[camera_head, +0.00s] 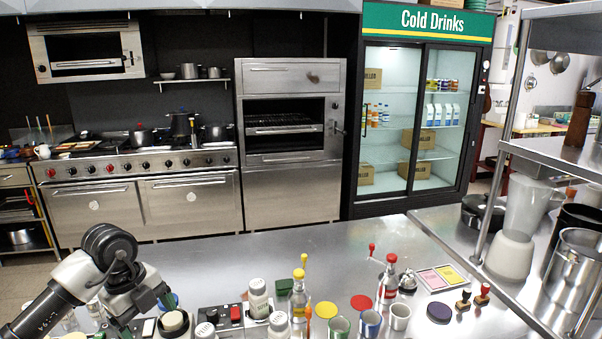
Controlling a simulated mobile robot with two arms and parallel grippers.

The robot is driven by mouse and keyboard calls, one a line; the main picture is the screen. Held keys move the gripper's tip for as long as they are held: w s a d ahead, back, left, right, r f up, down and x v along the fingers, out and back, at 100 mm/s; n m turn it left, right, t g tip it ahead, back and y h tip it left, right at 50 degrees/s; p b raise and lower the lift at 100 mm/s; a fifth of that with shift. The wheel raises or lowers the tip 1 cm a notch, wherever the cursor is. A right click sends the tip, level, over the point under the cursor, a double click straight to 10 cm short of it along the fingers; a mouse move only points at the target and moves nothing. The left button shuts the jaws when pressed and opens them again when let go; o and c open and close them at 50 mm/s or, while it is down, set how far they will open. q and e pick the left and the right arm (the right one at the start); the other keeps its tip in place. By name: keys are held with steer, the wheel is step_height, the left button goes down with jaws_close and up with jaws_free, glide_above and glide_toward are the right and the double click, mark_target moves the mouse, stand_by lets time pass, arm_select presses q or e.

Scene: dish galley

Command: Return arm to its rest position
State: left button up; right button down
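My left arm comes in from the lower left, bent at a dark joint above the steel counter (330,245). My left gripper (160,300) is low over the counter's front left, close to a round cream-topped item (174,321) and a blue item partly hidden behind it. Its fingers are small and dark here, and I cannot tell whether they are open or whether they touch anything. My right arm and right gripper are not in view.
Bottles with yellow (299,290) and red (388,280) tops, white jars (258,297), cups (370,323) and stamps (482,292) crowd the counter front. A blender (513,240) and steel shelving stand right. The counter's back middle is clear.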

arm_select(q)
steer(key=s+d+m+t+h, duration=0.1)
steer(key=s+d+m+h, duration=0.25)
steer(key=d+h, duration=0.9)
steer(key=s+d+r+n+t+h, duration=0.1)
steer(key=d+r+n+t+h, duration=0.3)
steer(key=d+r+t, duration=0.3)
steer(key=a+f+n+t+y, duration=0.5)
steer(key=a+n+t+y, duration=0.3)
steer(key=n+t+y, duration=0.65)
steer(key=s+a+f+n+g+y, duration=0.5)
steer(key=s+f+n+g, duration=0.25)
steer(key=f+g, duration=0.3)
steer(key=s+d+f+g+h, duration=0.1)
steer(key=s+f+g, duration=0.35)
steer(key=s, duration=0.35)
steer(key=s+f+g, duration=0.4)
steer(key=s+f, duration=0.1)
steer(key=s, duration=0.3)
step_height(320, 180, down, 27)
steer(key=s+g, duration=0.1)
steer(key=g, duration=0.1)
steer(key=s+a+f+g, duration=0.1)
steer(key=s+a+f, duration=0.1)
steer(key=s+f, duration=1.3)
steer(key=shift+s+a, duration=0.3)
steer(key=shift+s, duration=0.25)
